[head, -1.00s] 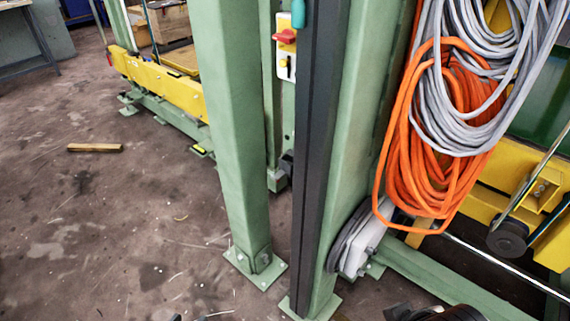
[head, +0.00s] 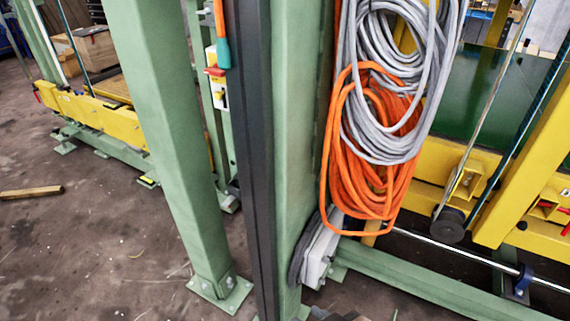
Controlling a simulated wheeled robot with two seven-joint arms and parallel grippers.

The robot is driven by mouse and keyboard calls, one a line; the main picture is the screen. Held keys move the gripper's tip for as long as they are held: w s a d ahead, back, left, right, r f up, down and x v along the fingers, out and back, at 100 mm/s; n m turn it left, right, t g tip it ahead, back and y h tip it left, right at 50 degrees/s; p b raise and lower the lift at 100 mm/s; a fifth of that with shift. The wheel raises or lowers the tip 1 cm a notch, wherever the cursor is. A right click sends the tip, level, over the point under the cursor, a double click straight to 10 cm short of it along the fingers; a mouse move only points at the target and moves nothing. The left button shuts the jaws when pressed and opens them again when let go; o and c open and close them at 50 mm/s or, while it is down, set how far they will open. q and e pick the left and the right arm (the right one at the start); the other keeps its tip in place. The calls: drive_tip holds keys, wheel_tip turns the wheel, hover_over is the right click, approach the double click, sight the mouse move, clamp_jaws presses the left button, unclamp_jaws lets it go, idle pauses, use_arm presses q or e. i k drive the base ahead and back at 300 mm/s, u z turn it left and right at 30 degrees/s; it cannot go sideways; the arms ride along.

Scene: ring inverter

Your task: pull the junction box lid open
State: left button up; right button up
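I cannot make out a junction box lid for certain in the head view. A pale grey box (head: 320,254) with dark cable coiled beside it sits low on the green post, above the floor. A small white and yellow switch box (head: 217,88) with a red handle is mounted on a green post farther back, partly hidden by the dark strip. Neither of my grippers shows. A dark shape at the bottom edge is cut off and cannot be identified.
Green posts (head: 165,130) stand close in front, one with a dark vertical strip (head: 254,150). Orange cable (head: 365,180) and grey cable (head: 390,100) hang on the right. Yellow beams and a green rail (head: 430,280) lie beyond. A wooden piece (head: 32,192) lies on the open floor at left.

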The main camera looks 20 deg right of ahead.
sight(327, 241)
drive_tip(key=z, duration=0.8)
drive_tip(key=k, duration=0.45)
drive_tip(key=z, duration=1.35)
drive_tip(key=i, duration=0.95)
drive_tip(key=u, duration=2.55)
